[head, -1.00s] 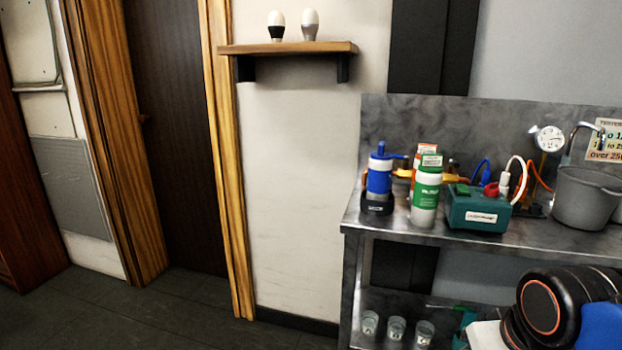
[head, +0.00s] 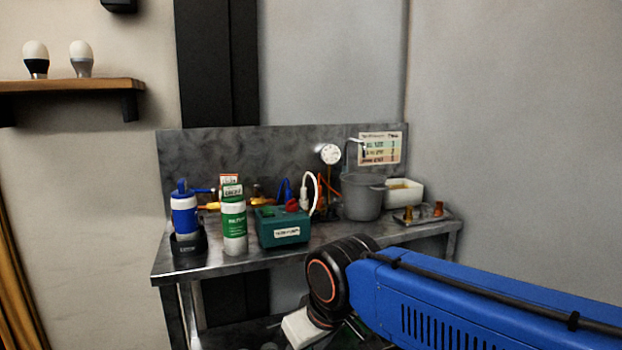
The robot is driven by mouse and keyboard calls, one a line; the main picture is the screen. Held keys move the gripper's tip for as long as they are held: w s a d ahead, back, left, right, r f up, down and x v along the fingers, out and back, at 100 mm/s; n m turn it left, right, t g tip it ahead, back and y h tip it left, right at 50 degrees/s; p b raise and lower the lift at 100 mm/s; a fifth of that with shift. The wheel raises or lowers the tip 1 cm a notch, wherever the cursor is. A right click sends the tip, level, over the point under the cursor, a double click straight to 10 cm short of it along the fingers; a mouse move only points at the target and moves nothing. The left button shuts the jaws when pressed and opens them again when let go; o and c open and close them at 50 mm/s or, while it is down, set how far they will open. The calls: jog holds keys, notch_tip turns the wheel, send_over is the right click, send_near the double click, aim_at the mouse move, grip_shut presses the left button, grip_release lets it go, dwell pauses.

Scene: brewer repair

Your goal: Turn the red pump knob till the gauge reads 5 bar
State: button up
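The red pump knob (head: 292,205) sits on top of the green pump box (head: 283,229) on the metal workbench. The round white gauge (head: 330,154) stands behind and to the right of the box, above the bench. Its needle and figures are too small to read. My blue arm reaches in from the lower right, in front of the bench. My gripper's white body (head: 303,327) shows below the dark wrist joint, low at the bench's front edge and apart from the knob. Its fingers are not clear, so I cannot tell whether it is open.
On the metal bench (head: 195,266), a blue bottle (head: 185,215) and a green-and-white bottle (head: 233,222) stand left of the box. A grey pot (head: 362,197) and a white tub (head: 404,192) stand to the right. A wall shelf (head: 70,86) holds two bulbs.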

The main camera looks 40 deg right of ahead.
jog(key=w+d+r+n+g, duration=0.1)
jog(key=w+d+r, duration=0.2)
jog(key=w+r, duration=0.65)
jog(key=w+d+r+g, duration=0.1)
jog(key=w+d+r, duration=0.35)
jog(key=r, duration=0.85)
notch_tip(320, 180, up, 15)
jog(key=n+g, duration=0.1)
jog(key=g, duration=0.2)
send_over(292, 205)
jog(key=w, duration=0.1)
jog(key=f, duration=1.7)
jog(key=shift+d+f, duration=0.25)
jog(key=shift+f, duration=0.15)
jog(key=c, duration=1.1)
